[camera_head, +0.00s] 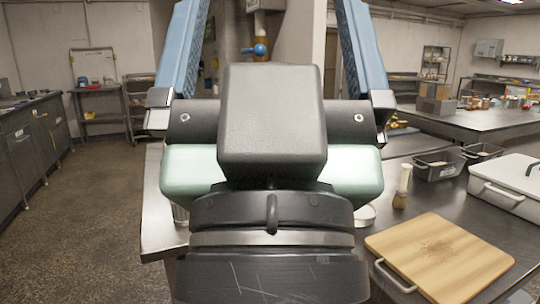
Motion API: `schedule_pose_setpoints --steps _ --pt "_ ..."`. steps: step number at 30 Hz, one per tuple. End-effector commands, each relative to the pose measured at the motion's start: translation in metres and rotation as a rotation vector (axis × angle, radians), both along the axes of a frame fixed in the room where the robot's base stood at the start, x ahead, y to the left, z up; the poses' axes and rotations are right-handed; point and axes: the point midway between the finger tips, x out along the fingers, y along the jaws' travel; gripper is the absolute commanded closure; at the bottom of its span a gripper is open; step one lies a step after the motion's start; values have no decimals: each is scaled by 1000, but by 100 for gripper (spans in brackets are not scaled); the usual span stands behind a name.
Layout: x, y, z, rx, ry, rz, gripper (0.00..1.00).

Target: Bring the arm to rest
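My gripper (272,10) is close in front of the camera and points away from it. Its two blue fingers stand wide apart at the upper left and upper right of centre, so it is open. Their far ends run out of the top of the picture. I see nothing held between them. My arm's dark and pale green wrist parts fill the middle and hide part of the steel counter behind.
A steel counter (480,226) at the right holds a wooden board (440,258), a brush (402,187), black bins (437,166) and a white lidded box (508,181). Dark cabinets (32,150) line the left wall. Open floor (85,225) lies at the left.

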Motion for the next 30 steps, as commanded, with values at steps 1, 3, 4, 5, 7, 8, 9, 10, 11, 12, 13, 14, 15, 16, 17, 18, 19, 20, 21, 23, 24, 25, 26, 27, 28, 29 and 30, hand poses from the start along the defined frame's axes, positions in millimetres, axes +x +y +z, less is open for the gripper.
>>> schedule_pose_setpoints --steps 1,3,4,5,7,8,9,10,11,12,13,14,15,16,17,18,19,20,21,23,24,25,26,27,28,29,30 --pt "0 0 35 -1 1 1 0" --pt "0 1 56 -1 2 1 0" --pt "1 1 65 -1 3 1 0" --pt "1 1 74 -1 3 2 0" --pt "1 1 95 -1 4 2 0" --pt "1 1 104 -1 5 2 0" --pt "1 1 116 -1 5 3 0" --pt "1 1 125 -1 5 3 0" --pt "2 1 134 -1 6 3 0" --pt "2 1 146 -1 6 3 0" --pt "2 1 155 -1 6 3 0" --pt "2 1 163 -1 6 3 0" --pt "2 1 173 -1 7 3 0" --pt "2 1 180 -1 7 3 0" --pt "2 1 186 -1 7 3 0" --pt "2 1 193 -1 7 3 0" --pt "2 1 198 -2 7 3 0" --pt "2 1 202 -2 7 3 0" --pt "2 1 206 -2 7 3 0" --pt "2 1 209 -2 8 3 0" --pt "2 1 211 -2 8 3 0" --pt "2 1 211 -2 8 3 0" --pt "2 1 211 -2 8 3 0" --pt "2 1 211 -2 8 3 0" --pt "2 1 211 -2 7 3 0" --pt "2 1 210 -2 7 3 0" --pt "2 1 210 -2 7 3 0"
